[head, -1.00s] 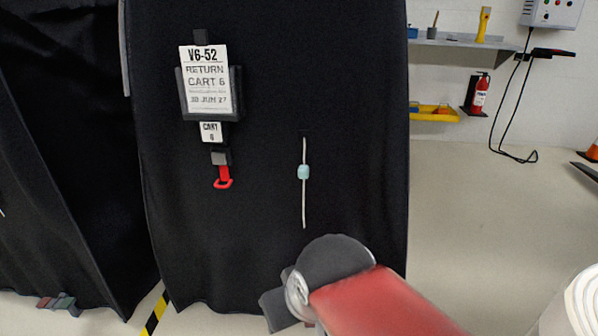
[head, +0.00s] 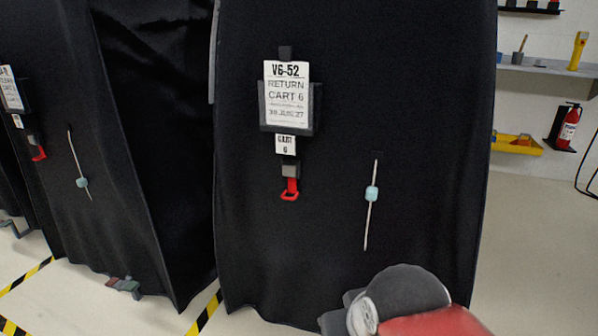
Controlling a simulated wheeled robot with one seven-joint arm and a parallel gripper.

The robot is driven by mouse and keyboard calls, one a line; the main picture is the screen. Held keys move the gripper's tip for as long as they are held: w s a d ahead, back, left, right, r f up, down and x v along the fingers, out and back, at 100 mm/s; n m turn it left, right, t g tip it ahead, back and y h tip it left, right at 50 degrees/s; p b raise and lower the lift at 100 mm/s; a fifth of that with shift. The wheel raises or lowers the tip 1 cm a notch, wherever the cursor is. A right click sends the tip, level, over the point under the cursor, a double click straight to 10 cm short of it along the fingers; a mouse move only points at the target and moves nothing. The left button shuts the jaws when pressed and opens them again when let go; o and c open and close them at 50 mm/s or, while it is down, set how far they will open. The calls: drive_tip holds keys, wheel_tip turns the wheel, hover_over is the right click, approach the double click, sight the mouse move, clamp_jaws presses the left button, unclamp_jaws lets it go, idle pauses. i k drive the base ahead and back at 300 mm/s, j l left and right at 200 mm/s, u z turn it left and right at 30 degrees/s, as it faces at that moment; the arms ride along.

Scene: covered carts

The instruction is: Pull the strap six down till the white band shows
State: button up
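The strap of cart 6 (head: 291,185) hangs below the label holder on the black cover, with a red loop at its lower end and a grey buckle (head: 290,170) above it. I see no white band between the buckle and the red loop. Above are a small tag reading 6 (head: 286,145) and a card reading "V6-52 RETURN CART 6" (head: 287,95). My red and dark grey arm shows at the bottom right, below and to the right of the strap. My gripper's fingers cannot be made out.
A pale cord with a light blue bead (head: 371,194) hangs right of the strap. Another covered cart (head: 130,150) stands at left with its own red-ended strap (head: 38,149) and cord. A wall shelf (head: 545,70) and fire extinguisher (head: 569,127) are at right. Open floor lies at lower right.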

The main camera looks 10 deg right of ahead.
sight(287, 199)
drive_tip(key=i+j, duration=0.1)
drive_tip(key=i, duration=0.4)
drive_tip(key=i+j, duration=0.1)
drive_tip(key=i, duration=0.35)
drive_tip(key=l+z, duration=0.05)
